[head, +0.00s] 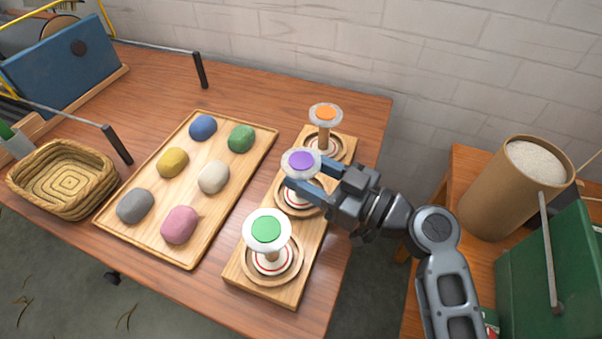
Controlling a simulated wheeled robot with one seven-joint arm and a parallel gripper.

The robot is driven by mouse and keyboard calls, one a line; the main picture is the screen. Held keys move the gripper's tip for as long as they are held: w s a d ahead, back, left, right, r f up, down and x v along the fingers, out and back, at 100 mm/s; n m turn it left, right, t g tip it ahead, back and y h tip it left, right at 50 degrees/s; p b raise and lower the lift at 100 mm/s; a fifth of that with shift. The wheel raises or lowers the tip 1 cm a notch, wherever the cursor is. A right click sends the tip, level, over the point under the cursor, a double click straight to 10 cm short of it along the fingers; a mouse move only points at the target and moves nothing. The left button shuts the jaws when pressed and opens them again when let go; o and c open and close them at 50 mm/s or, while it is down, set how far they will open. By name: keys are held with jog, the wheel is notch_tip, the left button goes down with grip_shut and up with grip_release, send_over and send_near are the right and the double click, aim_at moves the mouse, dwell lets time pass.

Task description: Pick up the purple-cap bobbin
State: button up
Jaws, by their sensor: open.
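The purple-cap bobbin (301,161) stands upright in the middle round seat of a wooden stand (239,281). My gripper (303,178) is open and comes from the right, with its blue-grey fingers at the bobbin just below the cap. The fingers and the cap hide most of the spool. I cannot tell whether a finger touches it. A green-cap bobbin (266,230) stands in the nearest seat, and an orange-cap bobbin (325,114) stands in the farthest seat.
A wooden tray (258,160) with several coloured wool lumps lies left of the stand. A woven basket (62,181) and a blue box with handles (62,65) are farther left. A tan cylinder (505,200) and green box (550,270) stand at right. A brick wall is behind.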

jog(key=shift+x, duration=0.85)
grip_shut()
jog(key=shift+r, duration=0.1)
